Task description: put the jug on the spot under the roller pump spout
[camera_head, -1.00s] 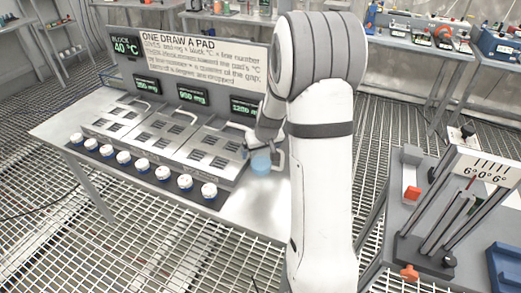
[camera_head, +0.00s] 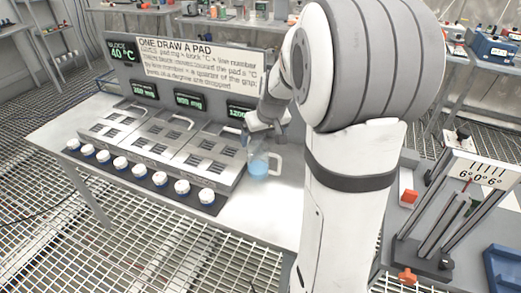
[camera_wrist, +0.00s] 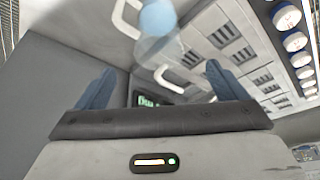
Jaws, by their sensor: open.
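The jug (camera_head: 258,167) is clear, with blue liquid in its lower part and a pale handle on its right. It stands upright on the bare right part of the steel bench, beside the slotted panels. My gripper (camera_head: 267,137) is open just above the jug, apart from it as far as I can tell. In the wrist view my gripper (camera_wrist: 158,80) shows two blue-grey fingers spread wide with nothing between them. The jug (camera_wrist: 158,20) appears beyond the fingertips at the top, its handle to the left. I cannot make out the roller pump, its spout or the spot.
The steel bench (camera_head: 262,208) holds slotted panels with handles, a row of white-capped jars (camera_head: 181,187) and an upright sign board (camera_head: 195,62). A side table at right carries a scale instrument (camera_head: 478,172) and a blue tray (camera_head: 503,268). My arm hides the middle right.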

